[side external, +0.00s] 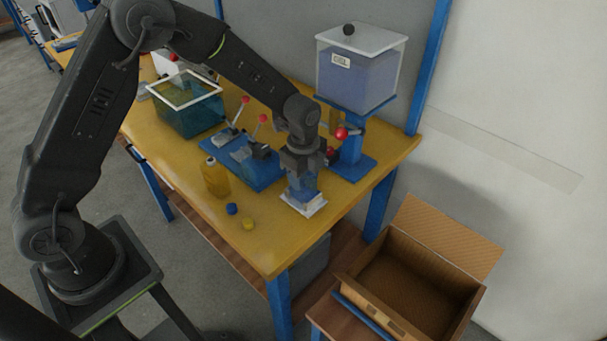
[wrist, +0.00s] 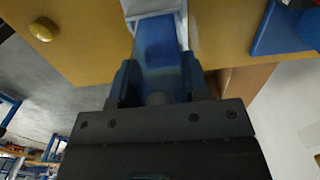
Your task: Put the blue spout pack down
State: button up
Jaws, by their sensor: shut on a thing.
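The blue spout pack (side external: 303,184) is upright between the jaws of my gripper (side external: 302,166), near the front right of the yellow table. Its lower end is at a white plate (side external: 314,208); I cannot tell whether it touches. In the wrist view the pack (wrist: 157,45) runs away from my gripper (wrist: 160,85), whose fingers sit on both sides of it. The white plate (wrist: 152,16) shows at its far end. The part of the pack inside the jaws is hidden.
A yellow bottle (side external: 215,178), a blue cap (side external: 232,209) and a yellow cap (side external: 248,224) stand left of my gripper. Behind are a blue clamp fixture (side external: 240,165), a teal bin (side external: 187,112) and a tank on a blue stand (side external: 357,80). An open cardboard box (side external: 415,285) is at lower right.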

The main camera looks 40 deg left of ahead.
jog(key=shift+f, duration=0.1)
jog(key=o, duration=0.9)
notch_tip(320, 180, up, 11)
jog(key=shift+r, duration=0.2)
jog(key=shift+s+r, duration=0.15)
jog(key=shift+r, duration=0.55)
jog(key=s+a+r+n+t, duration=0.1)
jog(key=s+r+n+t, duration=0.1)
jog(key=s+n, duration=0.4)
jog(key=s+a+r+n+t, duration=0.1)
jog(key=s+r+n, duration=0.4)
jog(key=s, duration=0.5)
jog(key=s+a+r+n+t, duration=0.2)
jog(key=s+r+n, duration=0.2)
jog(key=s+n, duration=0.3)
jog(key=shift+s+t, duration=0.3)
jog(key=shift+s, duration=0.4)
